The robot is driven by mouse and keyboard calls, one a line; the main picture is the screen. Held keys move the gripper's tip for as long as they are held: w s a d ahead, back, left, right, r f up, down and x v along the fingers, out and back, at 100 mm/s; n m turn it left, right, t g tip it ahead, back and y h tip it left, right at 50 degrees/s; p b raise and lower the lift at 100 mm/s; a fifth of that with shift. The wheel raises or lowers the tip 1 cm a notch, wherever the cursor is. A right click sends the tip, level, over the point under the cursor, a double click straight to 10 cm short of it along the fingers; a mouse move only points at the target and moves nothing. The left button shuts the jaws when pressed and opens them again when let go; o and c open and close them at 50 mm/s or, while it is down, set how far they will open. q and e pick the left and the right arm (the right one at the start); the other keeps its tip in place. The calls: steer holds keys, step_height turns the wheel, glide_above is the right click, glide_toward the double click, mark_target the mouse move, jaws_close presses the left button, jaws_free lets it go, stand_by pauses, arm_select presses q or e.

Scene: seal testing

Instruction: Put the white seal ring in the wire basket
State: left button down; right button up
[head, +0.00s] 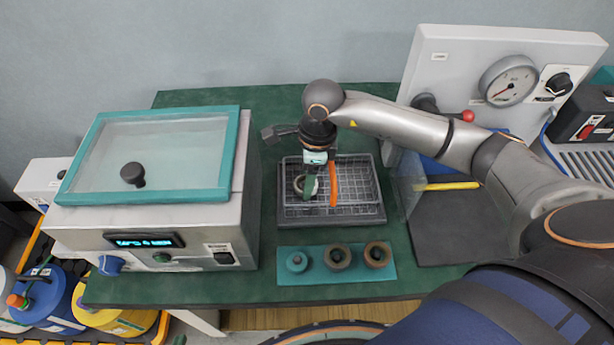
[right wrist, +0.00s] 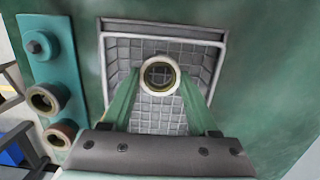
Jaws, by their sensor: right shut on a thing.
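The white seal ring (right wrist: 160,75) is pale with an olive inner band. In the right wrist view it sits between the tips of my right gripper's green fingers (right wrist: 158,88), which are shut on it. The wire basket (right wrist: 222,62) lies beyond the ring. In the head view my right gripper (head: 320,187) points down over the wire basket (head: 372,186), and the ring (head: 300,184) shows partly beside a green finger. An orange strip shows on the gripper's other side. I cannot tell the ring's exact height above the mesh. My left gripper is not in view.
A teal mat (head: 318,277) with a teal piece (head: 297,261) and two brown ring-like pieces (head: 337,257) lies in front of the basket. A lidded chamber (head: 150,215) stands left. A gauge panel (head: 450,55) stands at back right. Green table (head: 250,292) is clear near its front.

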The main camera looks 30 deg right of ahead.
steer(key=shift+f, duration=0.15)
steer(key=o, duration=1.5)
step_height(320, 180, up, 10)
steer(key=p, duration=0.6)
steer(key=shift+s, duration=0.1)
